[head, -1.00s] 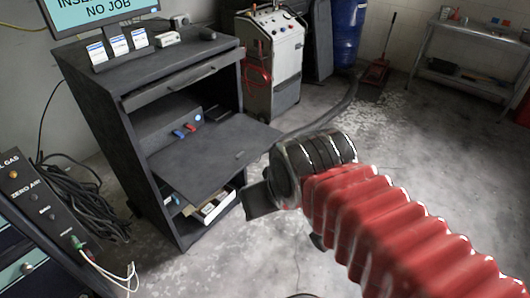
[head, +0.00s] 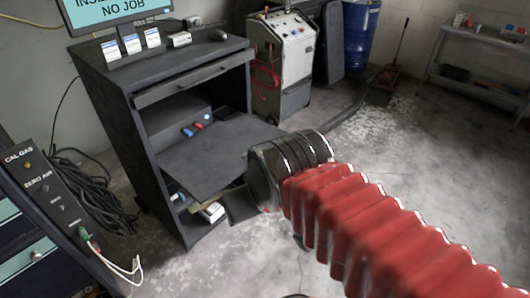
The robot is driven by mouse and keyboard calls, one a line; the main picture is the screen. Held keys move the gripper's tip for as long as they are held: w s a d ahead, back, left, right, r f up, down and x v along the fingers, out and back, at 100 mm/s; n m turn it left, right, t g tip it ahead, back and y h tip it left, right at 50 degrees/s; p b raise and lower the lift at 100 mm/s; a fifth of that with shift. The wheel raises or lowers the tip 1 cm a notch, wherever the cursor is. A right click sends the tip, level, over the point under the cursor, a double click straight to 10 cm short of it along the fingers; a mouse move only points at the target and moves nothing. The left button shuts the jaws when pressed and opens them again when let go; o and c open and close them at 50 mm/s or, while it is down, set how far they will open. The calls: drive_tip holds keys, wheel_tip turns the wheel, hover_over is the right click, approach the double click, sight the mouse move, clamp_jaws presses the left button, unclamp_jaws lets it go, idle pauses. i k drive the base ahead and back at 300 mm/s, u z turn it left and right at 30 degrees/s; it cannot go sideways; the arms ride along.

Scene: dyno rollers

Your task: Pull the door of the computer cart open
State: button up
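The dark grey computer cart (head: 117,112) stands at the left with its front open. A flat dark panel (head: 205,155), apparently its door, sticks out of the front like a lowered flap or shelf. Its right front part is hidden behind my arm's end. My arm comes in from the lower right in a red ribbed sleeve. My gripper (head: 241,206) is at the panel's front edge in the picture, with one dark finger showing below it. I cannot tell whether it touches the panel, and the other finger and any handle are hidden.
Blue and red items (head: 197,127) lie inside the cart, and white boxes (head: 211,212) sit low in it. A console (head: 48,190) with cables is at the left. A white machine (head: 287,62) stands behind.

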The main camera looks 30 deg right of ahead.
sight(204, 168)
drive_tip(key=z, duration=0.05)
drive_tip(key=i, duration=1)
drive_tip(key=u, duration=0.05)
